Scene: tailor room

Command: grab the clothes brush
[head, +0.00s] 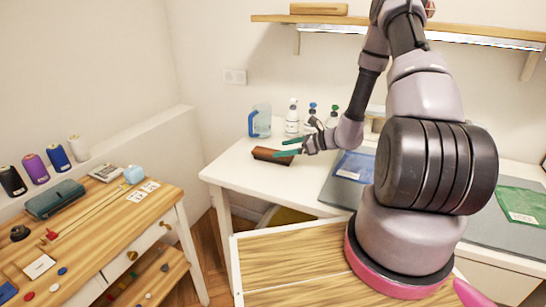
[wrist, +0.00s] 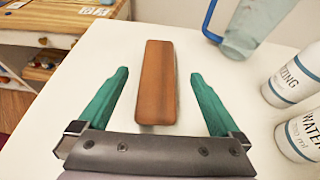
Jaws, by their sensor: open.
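The clothes brush (head: 272,155) is a long brown wooden block lying on the white table near its left end. In the wrist view the brush (wrist: 157,84) lies between the two green fingers, pointing away from me. My gripper (head: 288,147) is open at the brush, and its fingers (wrist: 158,88) stand apart on either side with a gap to the wood. The brush's underside is hidden.
A blue-handled jug (head: 260,121) and several bottles (head: 292,117) stand just behind the brush. The white table (head: 225,168) is bare left of it. A blue packet (head: 355,166) lies to the right. A wooden workbench (head: 110,221) with spools and small tools stands at left.

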